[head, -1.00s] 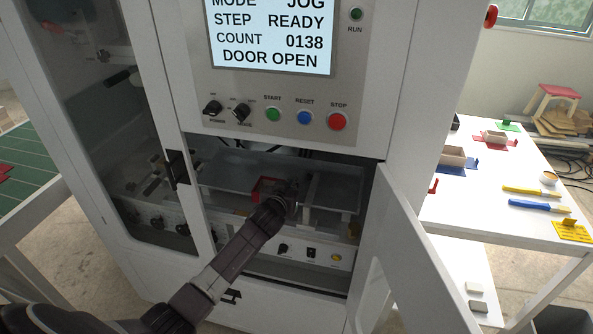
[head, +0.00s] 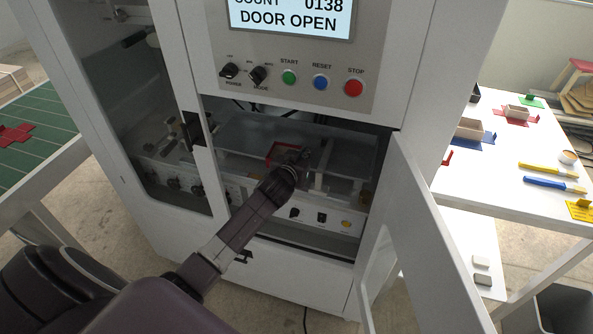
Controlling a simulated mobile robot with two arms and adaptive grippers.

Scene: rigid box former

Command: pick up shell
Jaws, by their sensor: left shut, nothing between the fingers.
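A small red box-like piece (head: 279,150), which seems to be the shell, sits inside the open machine on its grey bed, partly hidden by my left wrist. My left gripper (head: 304,156) reaches in through the open doorway, just right of the red piece. Its fingers are small and dark here, shut with nothing held. I cannot tell whether they touch the red piece. My right gripper is out of view.
The machine's open door (head: 425,240) stands right of the opening. A white table (head: 500,180) at the right holds box parts and brushes. A green-topped table (head: 35,150) with red blanks is at the left. The control panel (head: 295,60) overhangs the opening.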

